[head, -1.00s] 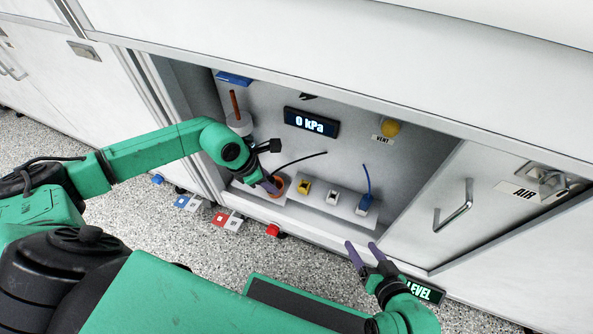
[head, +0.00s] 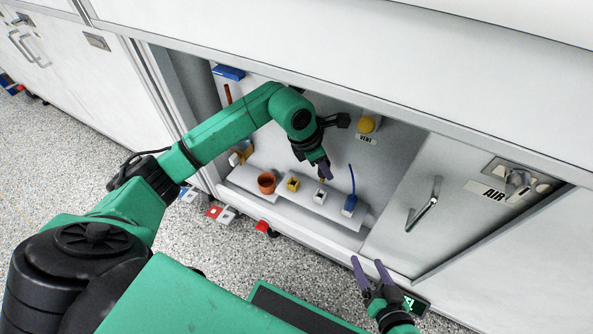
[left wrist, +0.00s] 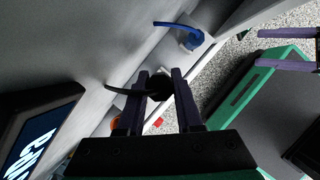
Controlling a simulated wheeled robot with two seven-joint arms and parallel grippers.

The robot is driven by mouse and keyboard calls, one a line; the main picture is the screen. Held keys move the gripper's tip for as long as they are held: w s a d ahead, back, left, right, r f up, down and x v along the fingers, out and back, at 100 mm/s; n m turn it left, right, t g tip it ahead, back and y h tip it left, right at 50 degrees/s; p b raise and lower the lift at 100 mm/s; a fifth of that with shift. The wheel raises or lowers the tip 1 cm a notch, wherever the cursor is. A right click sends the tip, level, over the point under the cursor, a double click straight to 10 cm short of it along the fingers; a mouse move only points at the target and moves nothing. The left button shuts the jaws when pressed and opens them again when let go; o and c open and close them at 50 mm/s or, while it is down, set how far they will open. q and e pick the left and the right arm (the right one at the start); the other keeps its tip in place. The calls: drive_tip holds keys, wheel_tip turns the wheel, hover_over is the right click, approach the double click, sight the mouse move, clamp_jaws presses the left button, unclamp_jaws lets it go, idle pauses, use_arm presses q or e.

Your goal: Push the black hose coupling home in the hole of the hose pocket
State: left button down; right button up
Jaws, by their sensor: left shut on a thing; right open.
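My left gripper (head: 322,170) is inside the open bay, above the white socket block (head: 319,196) in the middle of the row. It is shut on the black coupling (left wrist: 160,87), which sits between the fingers in the left wrist view. A dark curved hose (left wrist: 125,89) runs left from it. The fingers mostly hide the coupling in the head view, and I cannot tell whether it touches the block. The hole beneath it is hidden in the wrist view. My right gripper (head: 371,268) is open and empty in front of the bay.
An orange cup (head: 266,183) and a yellow-topped block (head: 292,185) stand left of the white block. A blue coupling with its hose (head: 350,203) stands to its right. A door with a handle (head: 423,208) bounds the right.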

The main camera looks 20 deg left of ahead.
sight(323, 179)
use_arm(q)
drive_tip(key=shift+d+r, duration=0.1)
drive_tip(key=shift+d, duration=0.05)
use_arm(e)
drive_tip(key=shift+r, duration=0.1)
use_arm(q)
wheel_tip(323, 179, down, 5)
drive_tip(key=b, duration=0.3)
drive_tip(key=shift+b, duration=0.4)
drive_tip(key=shift+f, duration=0.45)
use_arm(e)
drive_tip(key=shift+m+t, duration=0.3)
drive_tip(key=shift+t, duration=0.1)
drive_tip(key=f, duration=0.5)
drive_tip(key=shift+a, duration=0.25)
drive_tip(key=shift+d, duration=0.15)
drive_tip(key=shift+r, duration=0.2)
use_arm(q)
drive_tip(key=shift+f+b, duration=1.5)
drive_tip(key=shift+f, duration=0.5)
use_arm(e)
drive_tip(key=shift+f, duration=1.55)
